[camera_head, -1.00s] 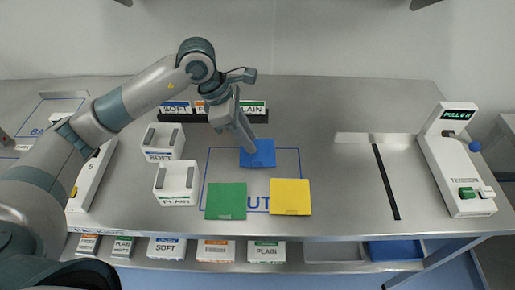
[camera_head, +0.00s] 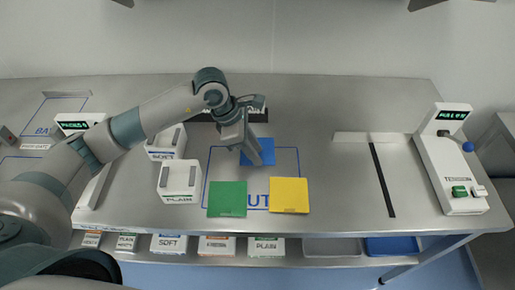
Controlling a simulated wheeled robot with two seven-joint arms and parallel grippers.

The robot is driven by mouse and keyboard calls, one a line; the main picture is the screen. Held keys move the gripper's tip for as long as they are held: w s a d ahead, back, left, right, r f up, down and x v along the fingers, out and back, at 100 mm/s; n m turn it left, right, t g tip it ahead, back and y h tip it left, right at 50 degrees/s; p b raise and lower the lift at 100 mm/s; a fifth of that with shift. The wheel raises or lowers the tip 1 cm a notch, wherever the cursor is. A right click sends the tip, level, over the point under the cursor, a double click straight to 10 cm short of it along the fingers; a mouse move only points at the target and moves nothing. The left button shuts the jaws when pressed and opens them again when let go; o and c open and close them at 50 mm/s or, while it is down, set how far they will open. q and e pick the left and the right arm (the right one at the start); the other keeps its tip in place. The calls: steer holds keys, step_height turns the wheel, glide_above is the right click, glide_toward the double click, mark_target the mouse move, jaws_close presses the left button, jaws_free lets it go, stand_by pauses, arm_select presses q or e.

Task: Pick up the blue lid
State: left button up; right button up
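The blue lid (camera_head: 264,152) is a flat blue square lying on the steel table, at the upper part of a blue-outlined area. My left gripper (camera_head: 254,160) points down over the lid's left part, its fingers hiding some of the lid. I cannot tell whether the fingers touch the lid or how far apart they are. My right gripper does not show.
A green square (camera_head: 227,198) and a yellow square (camera_head: 289,195) lie just in front of the blue lid. White boxes marked SOFT (camera_head: 166,142) and PLAIN (camera_head: 180,181) stand to the left. A tension unit (camera_head: 450,175) stands at the right. The table between is mostly clear.

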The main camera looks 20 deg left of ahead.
arm_select(q)
steer(key=shift+p+x, duration=0.5)
steer(key=shift+x, duration=0.95)
steer(key=shift+a, duration=0.1)
jaws_close()
